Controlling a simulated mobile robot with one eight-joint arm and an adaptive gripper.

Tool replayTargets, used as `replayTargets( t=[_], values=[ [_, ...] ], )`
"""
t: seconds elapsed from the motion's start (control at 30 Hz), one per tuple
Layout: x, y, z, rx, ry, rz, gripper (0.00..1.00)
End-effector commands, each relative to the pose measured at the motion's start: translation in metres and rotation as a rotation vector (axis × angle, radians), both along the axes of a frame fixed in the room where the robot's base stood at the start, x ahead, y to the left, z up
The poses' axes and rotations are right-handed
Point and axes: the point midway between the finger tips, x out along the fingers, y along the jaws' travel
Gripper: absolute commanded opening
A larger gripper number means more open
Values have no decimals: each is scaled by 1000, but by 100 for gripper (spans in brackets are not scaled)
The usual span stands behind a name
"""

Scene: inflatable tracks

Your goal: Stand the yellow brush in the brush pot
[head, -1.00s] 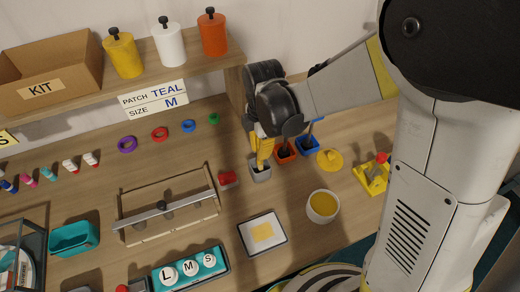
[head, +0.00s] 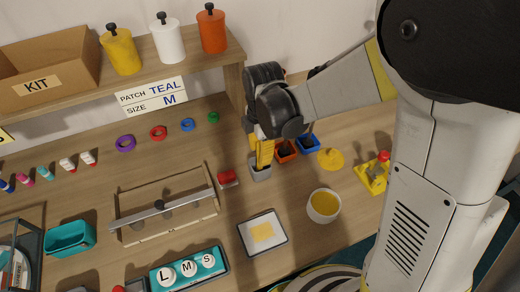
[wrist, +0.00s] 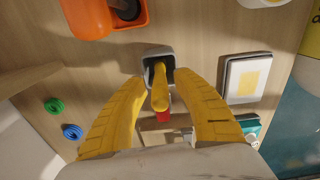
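The yellow brush (wrist: 160,88) stands with its lower end inside the grey brush pot (wrist: 157,52), its handle pointing up toward the wrist camera. The grey pot also shows on the table in the head view (head: 260,174). My gripper (wrist: 162,78) is over the pot, with its yellow fingers on either side of the brush. The fingers are spread, and gaps show between them and the handle. In the head view my gripper (head: 261,155) points down at the pot and mostly hides the brush. The brush's bristle end is hidden inside the pot.
An orange pot (head: 286,150) and a blue pot (head: 308,144) stand close to the right of the grey pot. A red block (head: 228,178) is close on its left. A white tray (head: 280,245) and a yellow-filled bowl (head: 323,206) lie in front.

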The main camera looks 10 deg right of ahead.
Motion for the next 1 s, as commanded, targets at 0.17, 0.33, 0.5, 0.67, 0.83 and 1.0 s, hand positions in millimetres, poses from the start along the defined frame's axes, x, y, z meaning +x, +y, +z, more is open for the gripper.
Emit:
replayTargets(
  t=[0.17,0.33,0.5,0.67,0.83,1.0],
  values=[
    [0,-1,18,0,0,0,35],
    [0,-2,55,0,0,0,35],
    [0,-3,91,0,0,0,35],
    [0,-3,112,0,0,0,35],
    [0,-3,120,0,0,0,35],
    [0,-3,120,0,0,0,35]
  ],
)
